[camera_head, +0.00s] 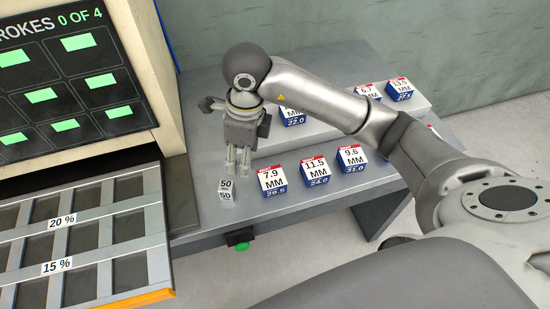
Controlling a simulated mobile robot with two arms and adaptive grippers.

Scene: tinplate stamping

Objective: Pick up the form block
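A small grey block marked 50 (226,190) stands at the left end of the grey table. My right gripper (238,172) points down just behind and above this block, its fingertips close to the block's top edge. I cannot tell whether they touch it. The fingers appear close together, and their gap is too small to judge. A front row of white and blue labelled blocks stands to the right: 7.9 MM (272,180), 11.5 MM (315,172) and 9.6 MM (352,158). No block is labelled as the form block. My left gripper is not in view.
More labelled blocks stand on a raised step behind, including 13.5 MM (399,89); my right arm partly hides this row. A machine with a green-lit screen (70,75) and a slotted tray (85,237) fill the left. A green button (241,246) sits at the table's front.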

